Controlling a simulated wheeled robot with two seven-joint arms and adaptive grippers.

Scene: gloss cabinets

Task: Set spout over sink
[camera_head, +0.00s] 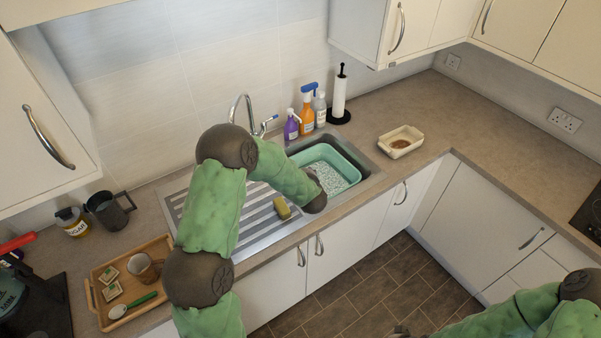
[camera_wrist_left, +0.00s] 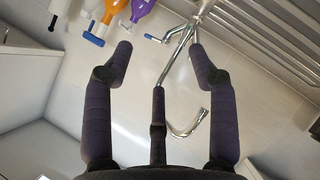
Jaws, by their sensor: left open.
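The chrome tap spout (camera_head: 241,97) stands at the back of the sink (camera_head: 376,172) in the head view. Its curved end drops on the left side, over the drainer (camera_head: 255,222) side rather than the bowl. The tap has a blue-tipped lever.
A green basin (camera_head: 337,160) of sudsy water sits in the bowl. A yellow sponge (camera_head: 282,208) lies on the drainer. Purple (camera_head: 291,127) and orange (camera_head: 307,110) bottles and a paper roll (camera_head: 339,97) stand behind the bowl. A wooden tray (camera_head: 103,270) is at left.

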